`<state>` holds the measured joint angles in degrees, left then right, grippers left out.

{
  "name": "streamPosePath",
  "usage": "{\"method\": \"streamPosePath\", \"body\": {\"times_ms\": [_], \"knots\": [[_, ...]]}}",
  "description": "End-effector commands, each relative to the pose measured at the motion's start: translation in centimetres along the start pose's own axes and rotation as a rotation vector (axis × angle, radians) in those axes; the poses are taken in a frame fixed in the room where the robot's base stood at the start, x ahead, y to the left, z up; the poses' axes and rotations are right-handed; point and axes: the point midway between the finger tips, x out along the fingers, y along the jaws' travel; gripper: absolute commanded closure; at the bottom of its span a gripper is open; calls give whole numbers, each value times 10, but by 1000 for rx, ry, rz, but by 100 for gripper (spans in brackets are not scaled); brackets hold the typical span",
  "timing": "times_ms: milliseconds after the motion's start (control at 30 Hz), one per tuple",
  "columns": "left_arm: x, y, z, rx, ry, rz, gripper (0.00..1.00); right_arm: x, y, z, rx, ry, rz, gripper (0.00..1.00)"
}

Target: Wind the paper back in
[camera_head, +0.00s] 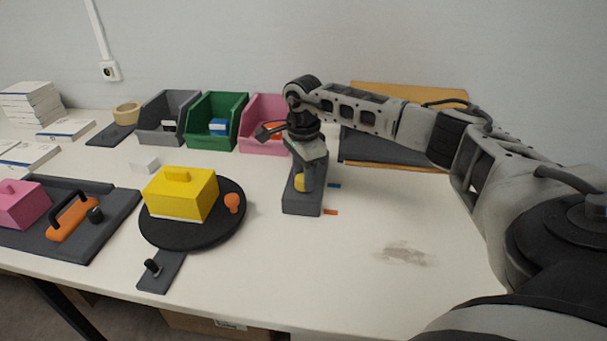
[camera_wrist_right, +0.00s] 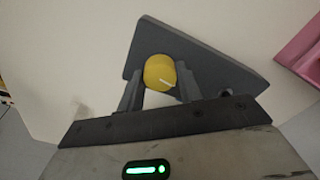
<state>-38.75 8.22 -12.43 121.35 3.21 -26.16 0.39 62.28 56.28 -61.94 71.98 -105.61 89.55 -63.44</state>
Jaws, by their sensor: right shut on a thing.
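A yellow knob (camera_head: 307,184) sits on a dark grey block-shaped base (camera_head: 302,206) in the middle of the table. My right gripper (camera_head: 304,172) points down over it. In the right wrist view, the two fingers (camera_wrist_right: 160,88) are on either side of the yellow knob (camera_wrist_right: 159,72), shut on it. A blue tab (camera_head: 334,185) and an orange tab (camera_head: 331,212) lie at the base's right side. I cannot make out any paper strip. My left gripper is out of view.
A black turntable (camera_head: 190,238) with a yellow box (camera_head: 180,194) stands to the left. Grey (camera_head: 165,137), green (camera_head: 236,130) and pink bins (camera_head: 246,127) stand behind. A pink block (camera_head: 22,208) is far left. The table at front right is clear except for a stain.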

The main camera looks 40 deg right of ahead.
Motion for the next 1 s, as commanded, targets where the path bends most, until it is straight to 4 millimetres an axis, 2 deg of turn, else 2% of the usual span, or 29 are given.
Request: {"method": "streamPosePath", "body": {"times_ms": [300, 867, 900, 967, 1000], "knots": [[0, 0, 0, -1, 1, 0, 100, -2, -1, 1, -130, -3, -4, 88], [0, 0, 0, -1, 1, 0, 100, -2, -1, 1, -161, -2, -5, 88], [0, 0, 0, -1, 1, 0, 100, -2, -1, 1, -161, -2, -5, 57], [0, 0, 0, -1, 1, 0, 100, -2, -1, 1, -161, -2, -4, 43], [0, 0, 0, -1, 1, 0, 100, -2, -1, 0, -160, -2, -4, 43]]}}
